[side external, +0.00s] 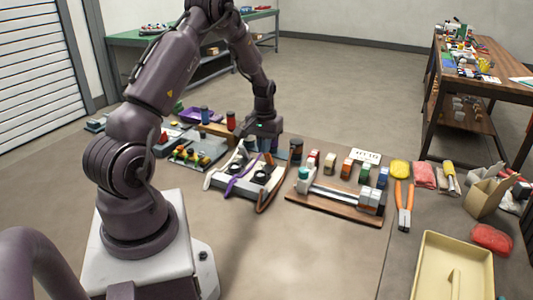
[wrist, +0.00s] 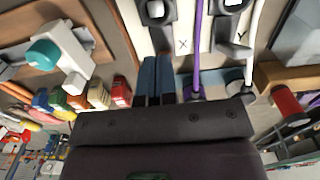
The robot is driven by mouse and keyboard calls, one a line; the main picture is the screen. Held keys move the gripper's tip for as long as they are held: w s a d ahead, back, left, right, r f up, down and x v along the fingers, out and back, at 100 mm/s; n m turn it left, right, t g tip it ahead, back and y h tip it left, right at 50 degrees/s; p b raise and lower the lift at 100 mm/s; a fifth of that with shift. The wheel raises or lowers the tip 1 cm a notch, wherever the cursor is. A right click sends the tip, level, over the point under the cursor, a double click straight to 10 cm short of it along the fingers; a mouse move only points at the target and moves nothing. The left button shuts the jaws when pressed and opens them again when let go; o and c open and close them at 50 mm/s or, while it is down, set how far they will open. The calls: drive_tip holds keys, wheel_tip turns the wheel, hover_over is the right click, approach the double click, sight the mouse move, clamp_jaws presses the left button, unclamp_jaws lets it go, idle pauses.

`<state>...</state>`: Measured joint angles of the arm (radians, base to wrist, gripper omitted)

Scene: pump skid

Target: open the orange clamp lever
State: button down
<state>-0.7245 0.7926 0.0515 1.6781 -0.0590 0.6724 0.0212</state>
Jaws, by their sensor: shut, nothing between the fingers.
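My gripper (side external: 268,150) is shut and empty, pointing down at the fixture's far end, near the orange lever's upper end.
A wooden board with a rail and blocks (side external: 335,195) lies close on the right. A dark jar (side external: 296,149) stands just right of my gripper. A plate with small fittings (side external: 195,152) is on the left. Orange-handled pliers (side external: 404,205) and a yellow tray (side external: 452,270) lie farther right.

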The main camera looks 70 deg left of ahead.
drive_tip(key=shift+f, duration=0.1)
idle(0.4)
drive_tip(key=shift+s+d+f, duration=0.1)
drive_tip(key=shift+d+f, duration=0.05)
drive_tip(key=shift+f, duration=1.35)
drive_tip(key=shift+w+a, duration=1.2)
drive_tip(key=shift+w, duration=0.25)
drive_tip(key=shift+s+d+r, duration=0.1)
drive_tip(key=shift+r, duration=1.5)
drive_tip(key=shift+s+r, duration=0.15)
drive_tip(key=shift+r, duration=1.35)
